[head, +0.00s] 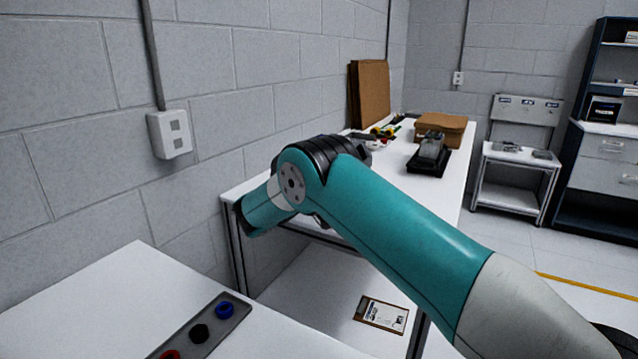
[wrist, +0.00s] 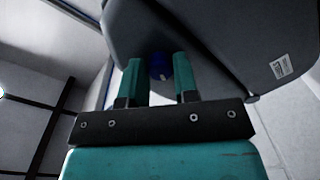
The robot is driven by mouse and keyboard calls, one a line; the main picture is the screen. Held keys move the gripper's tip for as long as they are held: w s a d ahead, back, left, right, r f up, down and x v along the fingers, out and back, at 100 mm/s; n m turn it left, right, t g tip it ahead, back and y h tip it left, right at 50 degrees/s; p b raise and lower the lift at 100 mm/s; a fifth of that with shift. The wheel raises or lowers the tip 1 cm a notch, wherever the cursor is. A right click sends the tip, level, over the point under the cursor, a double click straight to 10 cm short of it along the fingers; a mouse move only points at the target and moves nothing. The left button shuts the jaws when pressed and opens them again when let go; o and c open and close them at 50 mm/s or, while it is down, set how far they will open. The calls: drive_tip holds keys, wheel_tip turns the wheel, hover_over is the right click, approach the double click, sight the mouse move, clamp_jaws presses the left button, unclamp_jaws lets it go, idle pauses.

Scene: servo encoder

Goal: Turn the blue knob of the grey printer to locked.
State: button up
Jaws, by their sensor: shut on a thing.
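The printer (wrist: 225,30) fills the top of the wrist view as a dark grey body with rounded edges. The blue knob (wrist: 158,67) is on it, partly in shadow, between the two teal fingers of my gripper (wrist: 159,60). My gripper is shut on the knob. The fingers hide its sides, and I cannot tell its turned position or read any lock marking. In the head view my arm reaches over to the white bench, and the gripper, knob and printer cannot be made out there.
A white table (head: 110,290) at front left holds a dark strip (head: 177,348) with blue, black and red rings. The white bench (head: 405,185) carries a clear-topped device (head: 432,147) on a black tray, brown cardboard (head: 440,127) and small coloured items. A clipboard (head: 381,313) lies below. Open floor is at right.

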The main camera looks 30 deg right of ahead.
drive_tip(key=n, duration=0.5)
drive_tip(key=shift+r, duration=0.1)
drive_tip(key=shift+n, duration=0.4)
idle(0.3)
drive_tip(key=o, duration=0.9)
drive_tip(key=shift+d, duration=0.1)
drive_tip(key=shift+o, duration=0.2)
